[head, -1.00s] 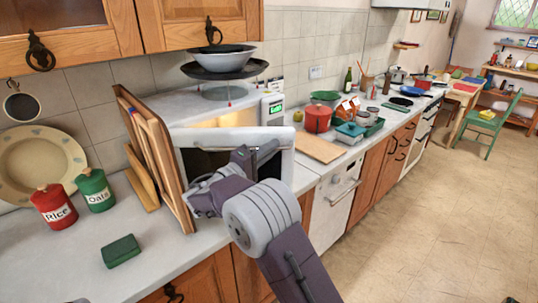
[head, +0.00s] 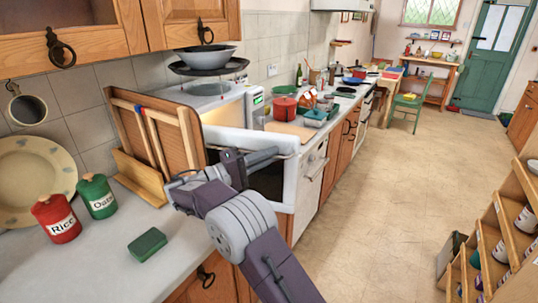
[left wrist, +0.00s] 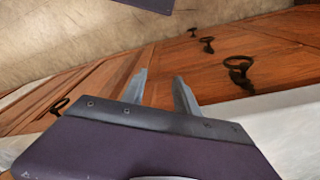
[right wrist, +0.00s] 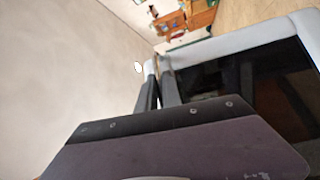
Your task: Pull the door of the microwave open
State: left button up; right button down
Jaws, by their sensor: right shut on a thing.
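The white microwave (head: 236,108) stands on the counter against the tiled wall. Its door (head: 287,178) is swung out from the body, with a white frame and a dark pane. In the head view my right gripper (head: 264,155) is at the upper outer part of the door, shut on it, most likely on its handle. In the right wrist view the fingertips (right wrist: 158,72) meet at the door's pale edge, beside the dark pane (right wrist: 275,85); the grasped part is mostly hidden. My left gripper (left wrist: 160,82) is open and empty, near the wooden cabinet fronts; it is outside the head view.
Wooden boards in a rack (head: 150,135) stand close left of the door. A dark pan (head: 208,68) with a bowl sits above the microwave. Red (head: 57,218) and green (head: 97,196) canisters and a green sponge (head: 147,243) are on the counter.

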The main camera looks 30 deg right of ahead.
jog(key=shift+a, duration=0.1)
dwell(0.3)
jog(key=c, duration=1.8)
grip_release()
jog(key=shift+a, duration=0.15)
jog(key=a+f+p, duration=0.1)
jog(key=a+p, duration=0.7)
jog(key=p, duration=0.7)
jog(key=shift+a+f+p, duration=0.15)
jog(key=shift+a+p, duration=0.25)
